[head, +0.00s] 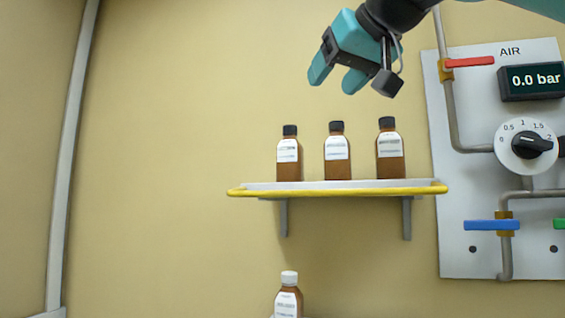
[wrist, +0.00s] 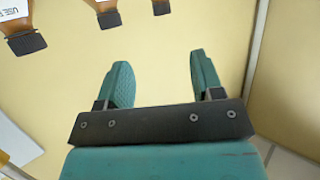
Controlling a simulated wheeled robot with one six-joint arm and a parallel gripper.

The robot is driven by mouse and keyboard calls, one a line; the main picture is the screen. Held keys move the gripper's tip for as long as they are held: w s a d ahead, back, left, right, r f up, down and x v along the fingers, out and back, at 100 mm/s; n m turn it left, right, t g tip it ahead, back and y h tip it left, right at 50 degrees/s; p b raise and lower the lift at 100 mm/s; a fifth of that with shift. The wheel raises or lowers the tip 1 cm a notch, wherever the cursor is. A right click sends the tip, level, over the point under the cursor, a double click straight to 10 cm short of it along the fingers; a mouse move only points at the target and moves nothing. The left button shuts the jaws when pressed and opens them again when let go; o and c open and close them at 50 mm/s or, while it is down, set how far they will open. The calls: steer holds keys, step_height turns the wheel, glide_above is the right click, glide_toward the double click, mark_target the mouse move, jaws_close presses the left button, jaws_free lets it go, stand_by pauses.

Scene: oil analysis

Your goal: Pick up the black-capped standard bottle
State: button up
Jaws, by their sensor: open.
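Three brown bottles with black caps and white labels stand upright on the wall shelf: a left one (head: 289,154), a middle one (head: 337,152) and a right one (head: 390,150). The label print is too small to tell which is the standard. My gripper (head: 335,80) is open and empty, above the shelf and apart from the bottles. In the wrist view my open fingers (wrist: 160,62) have bare wall between them. Three black caps show upside down at the top left there, the nearest one (wrist: 27,43) largest.
The white shelf has a yellow front rail (head: 335,191). A white-capped brown bottle (head: 288,298) stands below it. At right, an air panel (head: 480,200) carries pipes, a dial (head: 527,145) and valve handles. The wall left of the shelf is clear.

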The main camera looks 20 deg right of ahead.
mark_target(291, 126)
steer(key=x, duration=0.5)
steer(key=p+x, duration=0.1)
steer(key=x, duration=0.4)
steer(key=p+x, duration=0.1)
steer(key=x, duration=0.5)
steer(key=shift+w+a+r, duration=0.1)
steer(key=shift+r, duration=0.25)
steer(key=shift+w+a+f, duration=0.1)
steer(key=shift+w+f, duration=0.25)
steer(key=shift+w, duration=0.2)
jaws_close()
